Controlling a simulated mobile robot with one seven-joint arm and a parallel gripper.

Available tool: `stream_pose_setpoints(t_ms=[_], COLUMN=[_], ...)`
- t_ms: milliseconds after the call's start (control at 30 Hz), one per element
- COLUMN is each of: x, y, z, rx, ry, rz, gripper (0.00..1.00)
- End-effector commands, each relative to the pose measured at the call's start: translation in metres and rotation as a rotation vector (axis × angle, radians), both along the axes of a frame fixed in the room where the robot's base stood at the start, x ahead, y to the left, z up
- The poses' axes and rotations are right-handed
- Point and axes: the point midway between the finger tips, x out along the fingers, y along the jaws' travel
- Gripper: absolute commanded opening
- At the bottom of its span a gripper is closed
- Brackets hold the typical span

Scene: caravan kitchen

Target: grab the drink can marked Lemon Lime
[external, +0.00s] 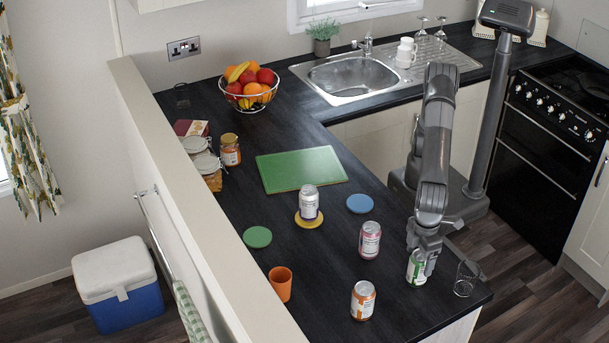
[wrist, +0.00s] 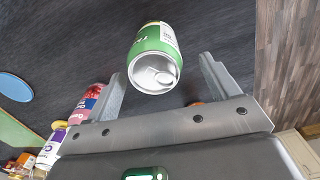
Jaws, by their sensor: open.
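A green and white can (external: 416,268) stands upright near the right front end of the dark counter; it is the only green can, and its lettering is too small to read. In the wrist view the green can (wrist: 154,60) shows its silver top, with gaps between it and both fingers. My gripper (external: 422,260) is open around the upper part of this can, one finger at each side. The gripper partly hides the can in the external view.
A clear glass (external: 466,280) stands just right of the green can, by the counter edge. A pink can (external: 369,240) and an orange can (external: 362,300) stand to its left. A purple-white can (external: 309,200) is on a yellow coaster. An orange cup (external: 281,284) stands farther left.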

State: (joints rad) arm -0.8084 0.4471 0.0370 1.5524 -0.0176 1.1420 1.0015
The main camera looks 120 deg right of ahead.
Motion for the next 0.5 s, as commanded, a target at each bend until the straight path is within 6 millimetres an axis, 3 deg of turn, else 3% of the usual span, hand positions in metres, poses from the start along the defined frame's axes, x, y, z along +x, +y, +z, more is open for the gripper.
stream_pose_setpoints(t_ms=[300, 500], x=[-0.008, -0.008], y=[-0.003, -0.003], z=[-0.044, -0.049], rx=[-0.003, 0.000], ry=[0.002, 0.000], rz=[0.000, 0.000], gripper=[0.81, 0.81])
